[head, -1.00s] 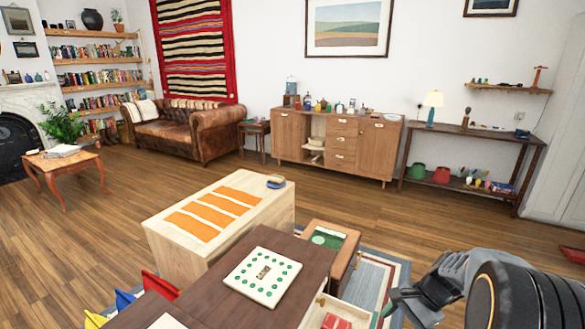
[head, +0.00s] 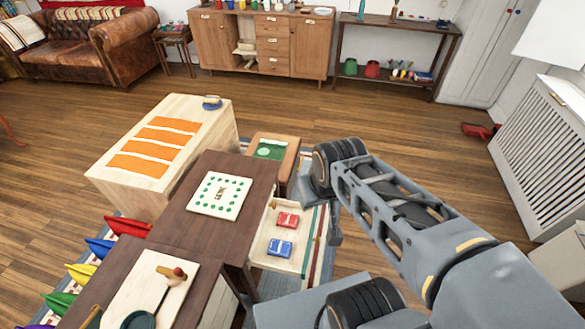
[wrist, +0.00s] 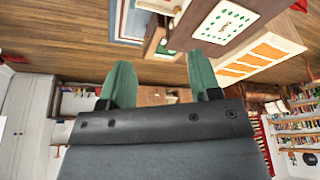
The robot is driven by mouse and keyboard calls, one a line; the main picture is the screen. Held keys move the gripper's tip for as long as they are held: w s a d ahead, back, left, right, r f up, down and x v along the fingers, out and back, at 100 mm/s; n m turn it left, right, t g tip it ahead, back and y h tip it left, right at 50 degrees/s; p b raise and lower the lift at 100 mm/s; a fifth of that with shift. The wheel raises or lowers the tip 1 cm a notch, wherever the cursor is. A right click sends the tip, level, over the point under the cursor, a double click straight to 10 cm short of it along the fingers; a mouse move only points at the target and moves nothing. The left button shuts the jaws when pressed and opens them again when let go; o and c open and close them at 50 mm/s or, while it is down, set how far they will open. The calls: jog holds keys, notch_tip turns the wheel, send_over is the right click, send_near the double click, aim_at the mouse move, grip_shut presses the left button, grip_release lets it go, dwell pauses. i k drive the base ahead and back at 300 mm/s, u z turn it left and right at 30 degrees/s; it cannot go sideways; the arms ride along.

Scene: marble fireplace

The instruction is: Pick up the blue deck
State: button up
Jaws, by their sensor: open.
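The blue deck (head: 280,248) lies flat in the pale open drawer (head: 262,262) of the dark brown table, in the head view. A red deck (head: 288,220) lies just behind it in the same drawer. My gripper, at the end of my arm right of the drawer, is apart from both decks; its fingers are hard to make out in the head view. In the wrist view its two green fingers (wrist: 162,78) stand apart with nothing between them. I cannot make out the blue deck in the wrist view.
A white board with green dots (head: 220,194) lies on the dark table (head: 186,228). A pale wooden block with orange strips (head: 168,105) stands behind. A small box with a green inside (head: 290,145) is behind the drawer.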

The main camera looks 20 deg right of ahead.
aim_at(278, 247)
jog(key=u, duration=0.9)
jog(key=k, duration=0.6)
jog(key=z, duration=0.85)
